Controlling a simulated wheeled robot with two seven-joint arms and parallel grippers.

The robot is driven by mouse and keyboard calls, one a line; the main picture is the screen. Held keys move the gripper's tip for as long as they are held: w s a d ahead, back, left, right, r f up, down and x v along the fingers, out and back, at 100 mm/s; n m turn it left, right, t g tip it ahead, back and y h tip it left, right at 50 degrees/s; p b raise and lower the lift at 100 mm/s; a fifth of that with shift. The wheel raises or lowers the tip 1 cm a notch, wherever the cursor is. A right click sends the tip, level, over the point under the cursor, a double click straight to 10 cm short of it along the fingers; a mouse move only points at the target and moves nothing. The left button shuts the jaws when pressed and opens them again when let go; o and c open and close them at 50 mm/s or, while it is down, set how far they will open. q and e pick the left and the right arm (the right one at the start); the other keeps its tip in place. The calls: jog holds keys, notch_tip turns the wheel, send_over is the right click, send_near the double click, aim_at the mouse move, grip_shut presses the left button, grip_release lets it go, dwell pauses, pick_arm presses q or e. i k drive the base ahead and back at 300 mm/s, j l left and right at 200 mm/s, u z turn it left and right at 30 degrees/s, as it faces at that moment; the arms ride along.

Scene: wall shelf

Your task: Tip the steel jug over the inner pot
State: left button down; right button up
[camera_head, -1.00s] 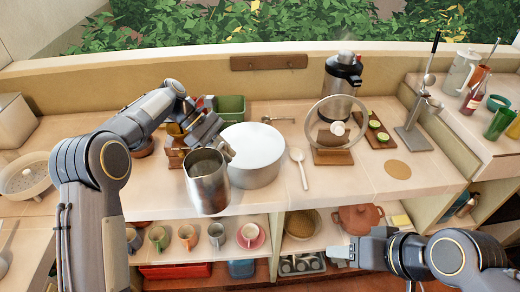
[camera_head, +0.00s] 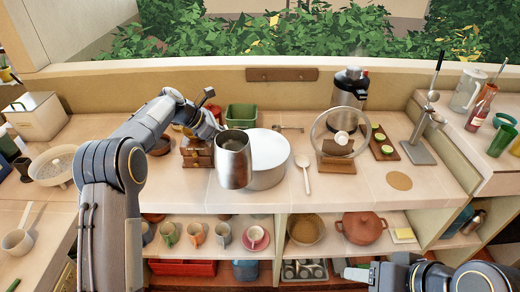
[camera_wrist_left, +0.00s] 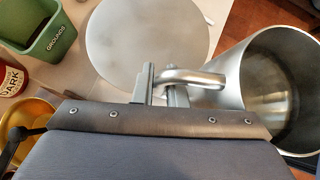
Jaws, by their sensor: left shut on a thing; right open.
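The steel jug (camera_head: 233,163) hangs in front of the left side of the inner pot (camera_head: 270,165), a wide pale metal cylinder on the counter. The jug looks nearly upright and hides part of the pot's side. My left gripper (camera_wrist_left: 168,88) is shut on the jug's handle (camera_wrist_left: 195,76). In the left wrist view the jug (camera_wrist_left: 272,85) is at the right with its mouth open; whether liquid lies inside is unclear. The pot's round top (camera_wrist_left: 150,40) lies beyond the fingers. My right gripper (camera_head: 350,272) is open and empty, low in front of the lower shelf.
A white spoon (camera_head: 303,173) lies right of the pot. A glass lid (camera_head: 340,132) stands upright on a wooden stand behind it. A green bin (camera_head: 240,115) and a wooden grinder (camera_head: 196,152) stand behind and left. Cups and a red-brown casserole (camera_head: 362,228) fill the shelf below.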

aim_at(271, 151)
jog(key=i, duration=0.95)
